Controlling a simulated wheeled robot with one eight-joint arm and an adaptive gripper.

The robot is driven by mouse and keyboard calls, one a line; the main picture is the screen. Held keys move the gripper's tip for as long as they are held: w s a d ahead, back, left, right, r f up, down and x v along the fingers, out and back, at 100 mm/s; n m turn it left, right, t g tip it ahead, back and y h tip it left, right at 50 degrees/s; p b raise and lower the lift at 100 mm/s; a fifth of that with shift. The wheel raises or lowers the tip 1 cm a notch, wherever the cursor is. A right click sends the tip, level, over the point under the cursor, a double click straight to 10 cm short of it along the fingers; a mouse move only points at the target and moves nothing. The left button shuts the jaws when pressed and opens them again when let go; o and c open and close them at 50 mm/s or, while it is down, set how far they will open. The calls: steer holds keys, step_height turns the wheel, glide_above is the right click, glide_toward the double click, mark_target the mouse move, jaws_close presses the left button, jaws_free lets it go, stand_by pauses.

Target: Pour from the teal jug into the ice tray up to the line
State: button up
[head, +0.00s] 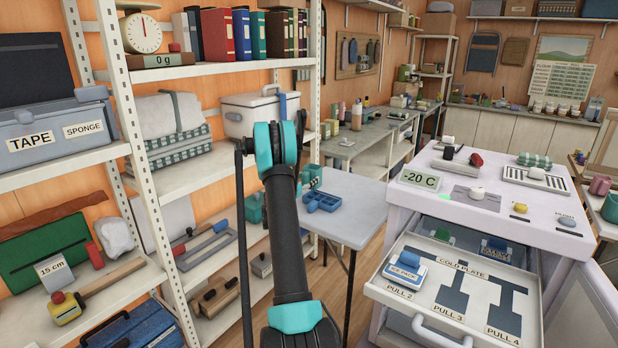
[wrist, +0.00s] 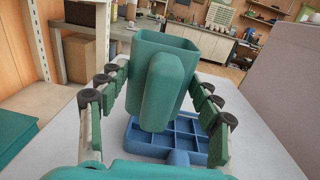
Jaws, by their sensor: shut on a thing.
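The teal jug (wrist: 166,50) stands roughly upright in the wrist view, its handle towards me and its open top facing up. My gripper (wrist: 158,88) has its fingers on either side of the jug and is shut on it. The blue ice tray (wrist: 188,143) lies on the table just beyond and below the jug, partly hidden by it. In the head view the ice tray (head: 322,202) lies on the small grey table, and the jug (head: 313,173) is mostly hidden behind my arm. The jug's contents and any line in the tray cannot be made out.
The small grey table (head: 350,225) is clear right of the tray. A white shelf rack (head: 195,175) stands close on the left.

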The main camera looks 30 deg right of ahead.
steer(key=shift+f, duration=0.15)
steer(key=shift+f, duration=1.2)
steer(key=shift+f+m, duration=0.1)
steer(key=shift+m, duration=0.2)
steer(key=m, duration=0.2)
steer(key=w+r+m, duration=0.1)
steer(key=shift+a+m, duration=0.25)
steer(key=shift+m, duration=0.15)
steer(key=m, duration=0.4)
steer(key=shift+w+a+f, duration=0.1)
steer(key=shift+w, duration=0.1)
steer(key=shift+m, duration=0.3)
steer(key=shift+f+m, duration=0.15)
steer(key=shift+m, duration=0.65)
